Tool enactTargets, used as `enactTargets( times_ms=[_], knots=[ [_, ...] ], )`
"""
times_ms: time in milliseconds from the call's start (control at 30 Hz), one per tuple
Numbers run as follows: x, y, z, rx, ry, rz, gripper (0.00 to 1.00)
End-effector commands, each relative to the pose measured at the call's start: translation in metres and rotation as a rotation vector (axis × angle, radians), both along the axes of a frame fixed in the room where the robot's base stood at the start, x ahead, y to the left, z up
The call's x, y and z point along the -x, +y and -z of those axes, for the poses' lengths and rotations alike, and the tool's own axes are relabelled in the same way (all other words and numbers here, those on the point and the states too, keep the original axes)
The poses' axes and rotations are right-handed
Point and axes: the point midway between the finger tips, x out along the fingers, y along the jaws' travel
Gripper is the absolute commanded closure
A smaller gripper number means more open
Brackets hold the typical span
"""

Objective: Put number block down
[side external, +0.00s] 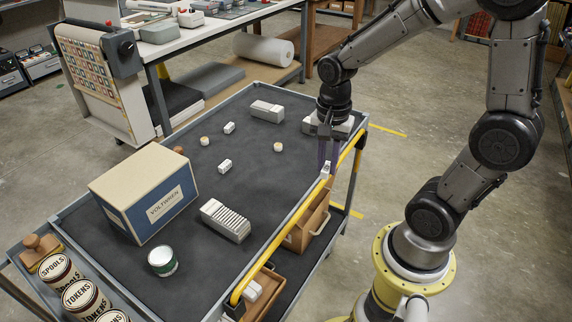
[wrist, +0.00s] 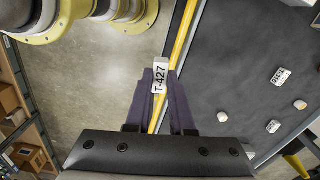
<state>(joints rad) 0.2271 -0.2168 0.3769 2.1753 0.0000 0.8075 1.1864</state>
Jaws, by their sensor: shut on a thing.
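My gripper (side external: 326,168) points down at the right edge of the cart, by its yellow rail (side external: 345,150). It is shut on a small white number block (side external: 325,171). In the wrist view the number block (wrist: 160,77) reads "T-427" and sits between the two dark purple fingers of my gripper (wrist: 160,85). There it overlaps the yellow rail, with floor to its left and the cart top to its right. Its height above the rail cannot be told. Two other small white blocks (side external: 229,127) (side external: 225,166) lie on the dark cart top (side external: 255,175).
Two small round pieces (side external: 205,141) (side external: 278,147) and two larger white blocks (side external: 225,220) (side external: 267,110) lie on the cart. The cart top's right part is mostly clear. A cardboard box (side external: 308,220) sits below.

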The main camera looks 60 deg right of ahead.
Motion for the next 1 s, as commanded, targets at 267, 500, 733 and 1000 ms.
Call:
enactTargets(
  times_ms=[267, 500, 733, 1000],
  knots=[
    [-0.095, 0.023, 0.003, 0.0, -0.001, -0.287, 1.0],
    [-0.181, 0.051, -0.001, 0.0, -0.001, -0.723, 1.0],
    [-0.216, 0.056, -0.021, 0.001, -0.003, -1.02, 1.0],
    [-0.213, 0.056, -0.023, 0.0, 0.0, -1.107, 1.0]
  ],
)
